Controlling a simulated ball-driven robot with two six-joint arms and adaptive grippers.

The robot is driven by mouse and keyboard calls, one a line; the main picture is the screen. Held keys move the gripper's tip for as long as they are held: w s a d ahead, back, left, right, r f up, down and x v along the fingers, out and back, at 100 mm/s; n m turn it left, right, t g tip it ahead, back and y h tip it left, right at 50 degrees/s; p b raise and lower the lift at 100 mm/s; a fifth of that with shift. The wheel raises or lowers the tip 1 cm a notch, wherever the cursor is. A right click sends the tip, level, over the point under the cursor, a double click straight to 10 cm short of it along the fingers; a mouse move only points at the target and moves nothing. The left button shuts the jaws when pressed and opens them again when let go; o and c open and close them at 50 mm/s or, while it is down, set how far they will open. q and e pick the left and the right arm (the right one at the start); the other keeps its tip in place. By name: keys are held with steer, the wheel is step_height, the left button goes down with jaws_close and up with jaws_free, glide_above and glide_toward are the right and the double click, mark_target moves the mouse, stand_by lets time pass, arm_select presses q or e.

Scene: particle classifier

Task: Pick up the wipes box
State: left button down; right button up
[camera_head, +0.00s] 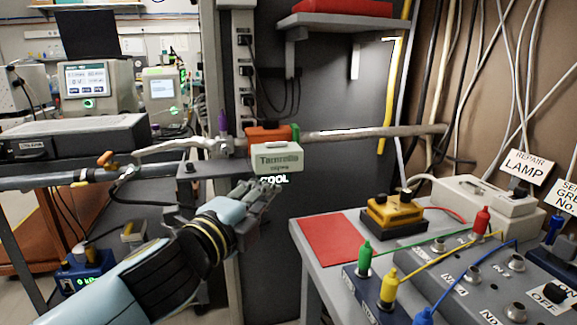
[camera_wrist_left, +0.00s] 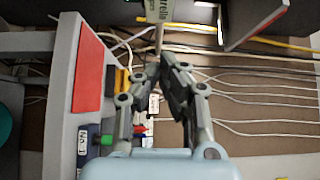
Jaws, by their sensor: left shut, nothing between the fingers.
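A small pale box with dark lettering, apparently the wipes box (camera_head: 277,158), sits on a grey shelf or bracket in the middle of the head view. Its lettered side also shows at the top edge of the left wrist view (camera_wrist_left: 157,10), partly cut off. My left gripper (camera_head: 264,190) is below the box in the head view, with its fingertips close under it and apart from it. In the left wrist view the fingers (camera_wrist_left: 165,68) converge at their tips, shut and empty. My right gripper is not in view.
An orange item (camera_head: 268,133) stands behind the box, and a metal pipe (camera_head: 365,132) runs to the right. A grey table (camera_head: 312,263) at right holds a red mat (camera_head: 328,240), a yellow device (camera_head: 394,210) and a panel with coloured plugs. Instruments stand at left.

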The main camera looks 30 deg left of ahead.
mark_target(287, 162)
arm_select(q)
steer(key=w+a, duration=0.1)
steer(key=w, duration=0.2)
steer(key=w+a, duration=0.1)
steer(key=w, duration=0.3)
steer(key=w+a+p, duration=0.1)
steer(key=w, duration=0.3)
steer(key=shift+w+a+f, duration=0.1)
steer(key=shift+w+a, duration=0.05)
steer(key=shift+a, duration=0.05)
steer(key=shift+w+a, duration=0.25)
steer(key=shift+a, duration=0.1)
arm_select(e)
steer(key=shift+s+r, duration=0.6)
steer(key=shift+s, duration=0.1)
arm_select(q)
steer(key=shift+w+a, duration=0.6)
steer(key=shift+a, duration=0.15)
steer(key=shift+s+d, duration=0.1)
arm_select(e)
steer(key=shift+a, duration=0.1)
